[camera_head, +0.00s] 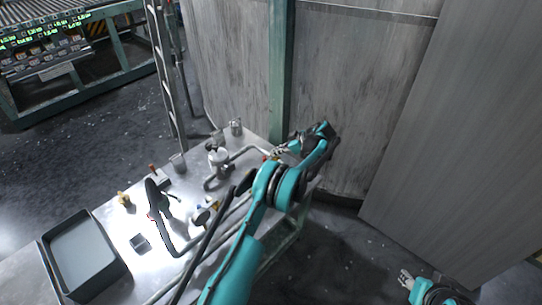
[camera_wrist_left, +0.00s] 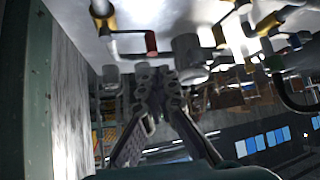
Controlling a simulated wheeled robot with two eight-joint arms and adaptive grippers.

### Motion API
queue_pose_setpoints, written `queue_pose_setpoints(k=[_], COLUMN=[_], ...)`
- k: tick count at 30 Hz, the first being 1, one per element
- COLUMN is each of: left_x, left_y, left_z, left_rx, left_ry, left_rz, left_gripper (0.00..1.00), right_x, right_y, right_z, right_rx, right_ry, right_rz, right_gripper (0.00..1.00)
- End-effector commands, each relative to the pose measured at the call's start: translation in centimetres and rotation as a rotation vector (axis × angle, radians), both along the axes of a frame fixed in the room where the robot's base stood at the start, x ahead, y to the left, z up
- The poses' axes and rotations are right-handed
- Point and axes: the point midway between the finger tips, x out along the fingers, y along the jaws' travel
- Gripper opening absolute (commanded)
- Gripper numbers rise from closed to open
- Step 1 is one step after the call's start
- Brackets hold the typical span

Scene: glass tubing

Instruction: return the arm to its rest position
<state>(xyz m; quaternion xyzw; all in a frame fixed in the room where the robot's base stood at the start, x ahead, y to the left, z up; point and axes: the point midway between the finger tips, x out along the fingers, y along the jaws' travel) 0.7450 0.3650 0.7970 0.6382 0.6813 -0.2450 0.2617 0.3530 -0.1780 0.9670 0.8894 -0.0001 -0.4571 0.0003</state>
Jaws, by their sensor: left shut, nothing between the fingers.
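My left arm (camera_head: 275,188) is teal and black and reaches from the bottom middle over the right side of the metal table (camera_head: 103,216). Its left gripper (camera_head: 279,153) is at the table's far right corner, near the green post. In the left wrist view the left gripper (camera_wrist_left: 157,88) has its fingers together with nothing between them. The fittings lie beyond it. My right gripper (camera_head: 405,278) is low at the right, away from the table. It is too small to tell whether its fingers are open.
A grey tray (camera_head: 115,272) sits at the table's near left. Tubing and a white gauge-like fitting (camera_head: 218,157) lie on the table. A green post (camera_head: 281,75) and grey panels (camera_head: 375,90) stand close behind the left arm. The floor (camera_head: 330,265) at right of the table is clear.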

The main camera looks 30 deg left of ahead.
Motion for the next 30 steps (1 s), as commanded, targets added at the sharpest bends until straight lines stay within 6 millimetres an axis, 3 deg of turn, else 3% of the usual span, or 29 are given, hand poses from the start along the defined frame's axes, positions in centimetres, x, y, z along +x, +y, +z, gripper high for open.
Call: queue_pose_setpoints(k=[19,23,30], left_x=[0.1,-0.4,-4.2], left_y=[-0.3,-1.0,-3.8], left_z=[0.8,3.7,12.1], left_rx=[-0.008,-0.051,-0.178], left_ry=[0.007,0.040,0.136], left_rz=[-0.016,-0.091,-0.376], left_gripper=[0.00,0.00,0.00], right_x=[0.0,0.0,0.0], right_y=[0.0,0.0,0.0], right_z=[0.1,0.1,0.1], right_rx=[0.000,0.000,0.000], right_ry=[0.000,0.000,0.000], right_rz=[0.000,0.000,0.000], right_gripper=[0.40,0.40,0.40])
